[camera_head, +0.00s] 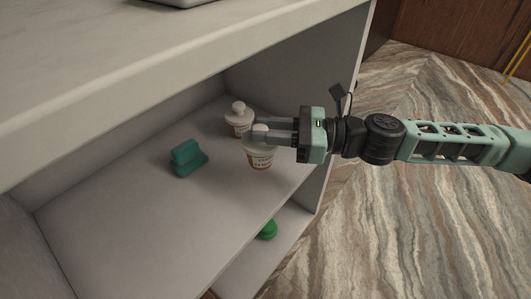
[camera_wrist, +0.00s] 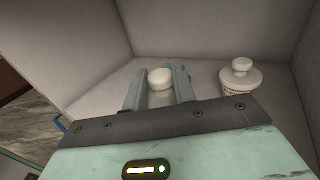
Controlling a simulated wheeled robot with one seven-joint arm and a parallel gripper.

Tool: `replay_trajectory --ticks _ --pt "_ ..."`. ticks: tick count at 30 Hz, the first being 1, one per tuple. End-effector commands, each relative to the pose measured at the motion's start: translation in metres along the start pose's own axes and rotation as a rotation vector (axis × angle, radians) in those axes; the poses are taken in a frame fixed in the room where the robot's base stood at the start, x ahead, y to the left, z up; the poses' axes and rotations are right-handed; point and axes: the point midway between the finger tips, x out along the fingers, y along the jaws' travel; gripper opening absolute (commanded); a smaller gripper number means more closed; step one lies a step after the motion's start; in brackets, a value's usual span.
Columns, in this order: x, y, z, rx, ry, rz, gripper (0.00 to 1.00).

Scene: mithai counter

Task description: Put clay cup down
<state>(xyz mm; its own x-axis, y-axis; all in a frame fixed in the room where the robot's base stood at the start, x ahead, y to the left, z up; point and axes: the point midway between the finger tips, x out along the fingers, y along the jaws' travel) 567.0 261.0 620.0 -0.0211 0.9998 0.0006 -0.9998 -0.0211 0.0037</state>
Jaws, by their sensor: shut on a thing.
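My gripper (camera_head: 262,139) reaches in from the right over the shelf board. Its fingers are shut on the round white knob of a pale, lidded cup (camera_head: 260,158) with a printed label, the only thing in hand that could be the clay cup. The cup is upright; whether its base touches the board I cannot tell. In the wrist view the knob (camera_wrist: 161,79) shows between the two fingers, with the cup's body mostly hidden. A similar lidded jar (camera_head: 239,121) stands just behind it, and to its right in the wrist view (camera_wrist: 241,80).
A teal block-like object (camera_head: 187,158) lies on the shelf board (camera_head: 120,220) to the left. A green object (camera_head: 268,229) sits on a lower level. The counter slab (camera_head: 190,55) overhangs the shelf. The board's front left is bare.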

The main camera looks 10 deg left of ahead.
Motion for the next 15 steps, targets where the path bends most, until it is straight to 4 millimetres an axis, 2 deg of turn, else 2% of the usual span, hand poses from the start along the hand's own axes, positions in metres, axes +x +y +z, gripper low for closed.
replay_trajectory --ticks 9,15 --pt "0.000 -0.001 -0.047 -0.001 -0.001 -0.002 0.00" --pt "0.000 -0.001 -0.048 -0.001 0.000 -0.002 0.00"
